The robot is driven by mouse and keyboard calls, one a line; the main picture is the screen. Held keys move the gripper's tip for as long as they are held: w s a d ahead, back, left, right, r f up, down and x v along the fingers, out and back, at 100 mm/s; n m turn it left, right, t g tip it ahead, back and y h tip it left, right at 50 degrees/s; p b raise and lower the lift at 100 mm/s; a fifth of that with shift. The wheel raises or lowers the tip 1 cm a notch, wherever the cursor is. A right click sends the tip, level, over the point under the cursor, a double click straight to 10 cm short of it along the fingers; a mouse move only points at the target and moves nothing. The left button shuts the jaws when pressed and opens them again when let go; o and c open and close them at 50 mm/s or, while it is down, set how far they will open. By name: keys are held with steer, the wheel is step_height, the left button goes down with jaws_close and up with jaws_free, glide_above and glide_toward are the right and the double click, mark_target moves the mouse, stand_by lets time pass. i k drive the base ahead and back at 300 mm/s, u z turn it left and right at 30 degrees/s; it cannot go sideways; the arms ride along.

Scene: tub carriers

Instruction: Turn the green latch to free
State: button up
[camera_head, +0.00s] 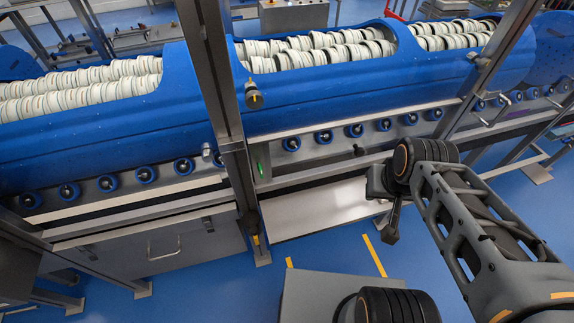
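A small green mark (260,168) shows on a narrow metal plate beside the steel post, below the blue tub. It may be the green latch; it is too small for me to tell its shape or position. My gripper (390,238) seems to be the dark end hanging down from my wrist, right of the green mark and well apart from it. Its fingers are not clear, so I cannot tell whether it is open or shut. I see nothing held in it.
A long blue tub (330,98) with stacked white discs lies above a row of blue rollers (324,137). A metal shelf (320,208) lies below.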

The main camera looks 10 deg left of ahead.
mark_target(259, 167)
steer(key=z, duration=0.15)
steer(key=k, duration=0.8)
steer(key=u, duration=1.75)
